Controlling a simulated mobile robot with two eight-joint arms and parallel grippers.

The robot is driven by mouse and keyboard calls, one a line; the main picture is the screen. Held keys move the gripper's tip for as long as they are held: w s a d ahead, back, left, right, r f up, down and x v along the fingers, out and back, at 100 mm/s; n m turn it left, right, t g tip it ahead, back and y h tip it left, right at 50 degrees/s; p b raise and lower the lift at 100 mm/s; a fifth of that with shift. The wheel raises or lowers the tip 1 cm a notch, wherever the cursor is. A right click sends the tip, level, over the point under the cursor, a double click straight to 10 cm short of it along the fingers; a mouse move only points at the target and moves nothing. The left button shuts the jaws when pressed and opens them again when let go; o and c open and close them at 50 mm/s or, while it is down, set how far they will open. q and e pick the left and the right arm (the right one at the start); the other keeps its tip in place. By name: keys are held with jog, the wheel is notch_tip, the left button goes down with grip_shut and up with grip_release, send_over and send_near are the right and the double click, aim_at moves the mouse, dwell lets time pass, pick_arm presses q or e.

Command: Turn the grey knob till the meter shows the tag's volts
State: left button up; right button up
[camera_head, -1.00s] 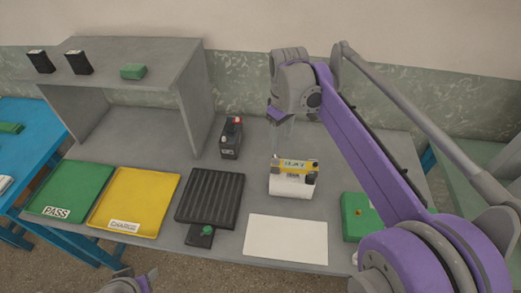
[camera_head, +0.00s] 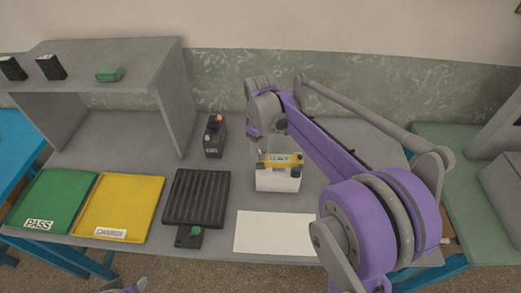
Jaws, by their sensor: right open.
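A yellow meter (camera_head: 270,159) with a small display stands on a white block (camera_head: 278,182) near the table's middle. Its reading is too small to make out. I cannot pick out the grey knob or the tag for certain. My right gripper (camera_head: 263,146) points down just behind the meter's left end, open. Its fingertips are partly hidden, and I cannot tell whether they touch anything. Of my left arm only a sliver shows at the bottom edge. A dark battery (camera_head: 214,138) with a red terminal cap stands left of the right gripper.
A green PASS tray (camera_head: 58,192), a yellow tray (camera_head: 120,200) and a black ribbed rack (camera_head: 197,196) lie along the left front. A white sheet (camera_head: 275,232) lies in front of the meter. A grey shelf (camera_head: 130,70) stands at the back left. My right arm covers the table's right side.

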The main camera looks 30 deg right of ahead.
grip_shut()
dwell(0.3)
jog(key=shift+m, duration=0.4)
jog(key=m, duration=0.4)
jog(key=shift+m, duration=0.3)
jog(key=m+b, duration=0.1)
jog(key=m, duration=0.4)
jog(key=shift+m, duration=0.3)
dwell(0.3)
grip_release()
